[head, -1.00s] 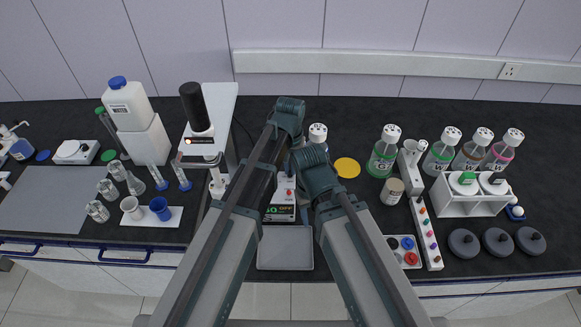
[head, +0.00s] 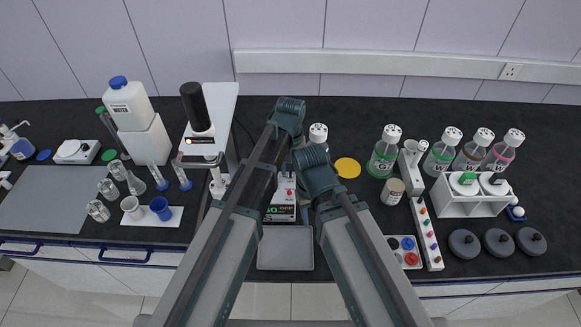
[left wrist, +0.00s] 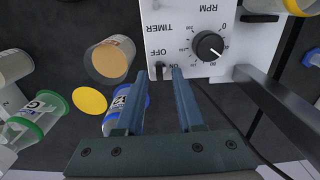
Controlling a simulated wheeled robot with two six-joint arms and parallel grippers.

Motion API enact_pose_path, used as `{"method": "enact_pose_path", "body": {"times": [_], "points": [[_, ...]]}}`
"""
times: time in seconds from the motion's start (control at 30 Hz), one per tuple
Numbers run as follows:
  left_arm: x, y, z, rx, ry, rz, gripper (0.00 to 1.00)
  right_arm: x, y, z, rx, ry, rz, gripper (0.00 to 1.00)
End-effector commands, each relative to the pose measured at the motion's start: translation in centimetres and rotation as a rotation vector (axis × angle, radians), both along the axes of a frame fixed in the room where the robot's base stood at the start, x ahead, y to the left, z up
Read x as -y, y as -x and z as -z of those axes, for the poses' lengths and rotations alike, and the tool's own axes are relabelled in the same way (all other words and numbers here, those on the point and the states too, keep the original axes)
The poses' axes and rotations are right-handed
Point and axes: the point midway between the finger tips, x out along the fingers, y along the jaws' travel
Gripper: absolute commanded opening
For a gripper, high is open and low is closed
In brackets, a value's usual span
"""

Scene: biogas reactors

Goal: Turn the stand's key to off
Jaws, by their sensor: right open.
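The two fingers are apart, with a gap around the key; contact cannot be told. In the head view my left gripper (head: 290,112) is the higher one and its fingers are hidden. My right gripper (head: 314,165) is lower, beside it, with its fingertips mostly hidden.
A white-capped bottle (head: 318,133) and a yellow disc (head: 347,167) are close right of my grippers. A jar (head: 392,191) and bottles stand further right. A tall white device with a black top (head: 195,105) stands left. A grey tray (head: 285,262) lies at the front.

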Motion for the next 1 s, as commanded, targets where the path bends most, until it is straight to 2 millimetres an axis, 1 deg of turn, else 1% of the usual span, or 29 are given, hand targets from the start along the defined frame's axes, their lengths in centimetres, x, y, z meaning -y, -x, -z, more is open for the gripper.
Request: {"method": "enact_pose_path", "body": {"times": [0.3, 0.47, 0.67, 1.0], "points": [[0.0, 0.0, -0.1, 0.000, 0.000, 0.001, 0.40, 0.0, 0.0, -0.1, 0.000, 0.000, 0.000, 0.50], [0.0, 0.0, -0.6, 0.000, 0.000, 0.001, 0.40, 0.0, 0.0, -0.6, 0.000, 0.000, 0.000, 0.50], [0.0, 0.0, -2.5, 0.000, 0.000, 0.001, 0.40, 0.0, 0.0, -2.5, 0.000, 0.000, 0.000, 0.50], [0.0, 0.0, -7.7, 0.000, 0.000, 0.001, 0.40, 0.0, 0.0, -7.7, 0.000, -0.002, 0.009, 0.50]]}}
